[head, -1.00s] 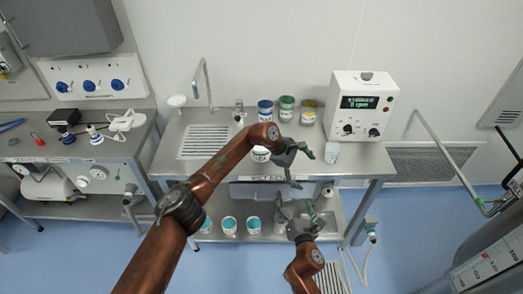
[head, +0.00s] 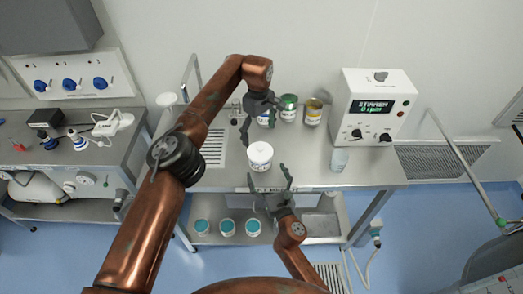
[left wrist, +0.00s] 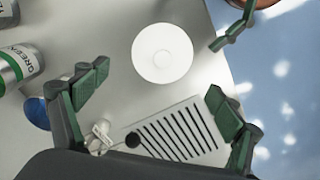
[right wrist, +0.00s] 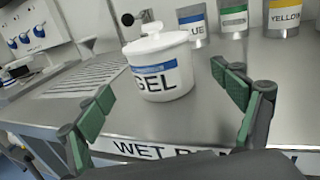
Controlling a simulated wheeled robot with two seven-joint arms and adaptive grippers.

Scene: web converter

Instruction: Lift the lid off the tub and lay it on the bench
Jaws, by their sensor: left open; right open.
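A white tub (head: 260,163) labelled "GEL" stands upright on the steel bench (head: 225,178). Its round white lid (head: 260,150) is on it; the knob on top shows in the right wrist view (right wrist: 152,26). The left wrist view shows the lid from above (left wrist: 163,53). My left gripper (head: 257,120) is open and empty, above and behind the tub; its fingers show apart in its wrist view (left wrist: 158,92). My right gripper (head: 269,180) is open and empty at the bench's front edge, its fingers pointing towards the tub without touching it.
Blue, green (head: 288,108) and yellow (head: 312,112) labelled cans stand behind the tub. A stirrer box (head: 372,110) and a clear cup (head: 339,160) are to the right. A ridged drainboard (head: 212,150) is left. Bare bench lies between tub and cup.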

